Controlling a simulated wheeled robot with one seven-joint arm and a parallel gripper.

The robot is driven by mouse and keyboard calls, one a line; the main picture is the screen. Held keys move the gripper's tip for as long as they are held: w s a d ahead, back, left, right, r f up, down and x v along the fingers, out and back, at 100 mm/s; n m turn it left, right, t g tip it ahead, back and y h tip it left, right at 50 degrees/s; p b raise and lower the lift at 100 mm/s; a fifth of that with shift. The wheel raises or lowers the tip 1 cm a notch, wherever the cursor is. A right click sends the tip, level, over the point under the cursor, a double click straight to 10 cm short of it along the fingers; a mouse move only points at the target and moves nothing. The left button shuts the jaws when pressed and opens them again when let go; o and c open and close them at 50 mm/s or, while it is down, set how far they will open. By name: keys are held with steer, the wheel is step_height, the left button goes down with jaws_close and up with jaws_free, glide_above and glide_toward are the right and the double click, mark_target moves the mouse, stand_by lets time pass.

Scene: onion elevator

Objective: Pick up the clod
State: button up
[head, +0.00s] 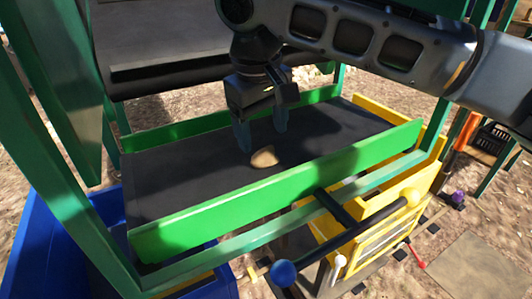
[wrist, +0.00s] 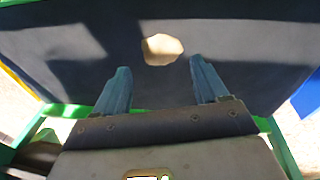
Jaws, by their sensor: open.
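The clod (head: 264,157) is a small tan, rounded lump lying on the dark belt (head: 180,180) between green side rails. My gripper (head: 261,139) is open, pointing down, with its blue-grey fingers just above and behind the clod in the head view. In the wrist view the clod (wrist: 162,49) shows beyond the fingertips, between the lines of the two fingers of my gripper (wrist: 158,73). The gripper is empty, and the clod appears apart from both fingers. The exact height of the fingertips above the belt is hard to tell.
A green side rail (head: 280,190) runs along the near edge of the belt, with another at the back. A blue bin (head: 45,240) stands at the lower left. Green posts frame the left side. A yellow machine part (head: 375,205) with coloured knobs is at the right.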

mark_target(263, 153)
steer(key=shift+w+f+p, duration=0.15)
steer(key=shift+f+p, duration=0.05)
steer(key=shift+f, duration=1.15)
steer(key=shift+w+f+p, duration=0.15)
steer(key=shift+f, duration=1.15)
steer(key=c, duration=0.9)
